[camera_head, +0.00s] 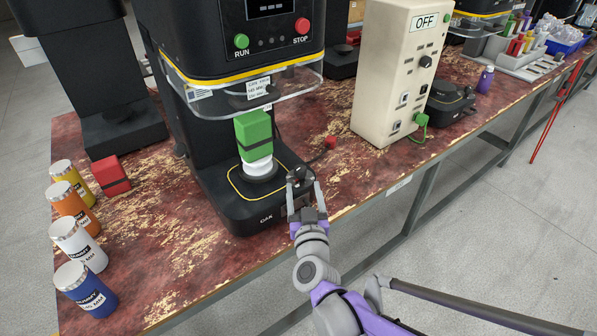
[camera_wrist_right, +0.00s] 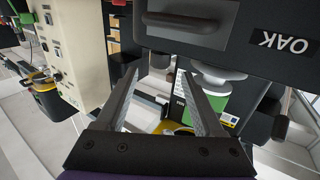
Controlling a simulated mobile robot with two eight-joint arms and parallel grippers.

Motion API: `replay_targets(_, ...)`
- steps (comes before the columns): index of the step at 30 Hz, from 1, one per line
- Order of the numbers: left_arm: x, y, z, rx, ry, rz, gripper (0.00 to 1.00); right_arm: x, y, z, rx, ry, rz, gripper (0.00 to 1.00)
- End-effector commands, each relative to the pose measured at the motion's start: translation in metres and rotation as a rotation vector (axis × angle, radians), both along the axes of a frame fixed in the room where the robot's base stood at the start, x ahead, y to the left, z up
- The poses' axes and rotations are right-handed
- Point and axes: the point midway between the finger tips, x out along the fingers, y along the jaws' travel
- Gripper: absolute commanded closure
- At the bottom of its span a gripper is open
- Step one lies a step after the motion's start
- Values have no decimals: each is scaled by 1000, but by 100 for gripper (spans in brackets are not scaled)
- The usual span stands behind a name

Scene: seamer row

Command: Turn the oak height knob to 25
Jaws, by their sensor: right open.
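The black OAK seamer (camera_head: 265,215) stands on the worn red bench. A small dark knob-like piece (camera_head: 297,174) sits at the right front corner of its base; I cannot read a scale or number on it. My right gripper (camera_head: 305,187) is open, its fingertips close by this piece; I cannot tell if they touch it. In the right wrist view, upside down, the open fingers (camera_wrist_right: 158,76) point at the base, with a dark piece (camera_wrist_right: 160,59) seen between the tips. My left gripper is not in view.
A red-ended plug (camera_head: 330,143) lies right of the base. A beige box marked OFF (camera_head: 385,85) stands behind right. A red block (camera_head: 110,175) and several cans (camera_head: 85,288) are left.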

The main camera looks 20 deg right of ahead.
Motion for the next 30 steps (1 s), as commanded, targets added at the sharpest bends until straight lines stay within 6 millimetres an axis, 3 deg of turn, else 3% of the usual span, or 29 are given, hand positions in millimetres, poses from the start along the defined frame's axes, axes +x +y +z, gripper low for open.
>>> replay_targets(6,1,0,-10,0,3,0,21,43,-8,-2,-1,0,-2,30)
replay_targets(12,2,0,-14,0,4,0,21,69,-12,-1,0,0,-1,30)
replay_targets(24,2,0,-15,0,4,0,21,77,-14,0,0,0,-1,30)
replay_targets(30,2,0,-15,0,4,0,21,77,-14,0,0,0,-1,64)
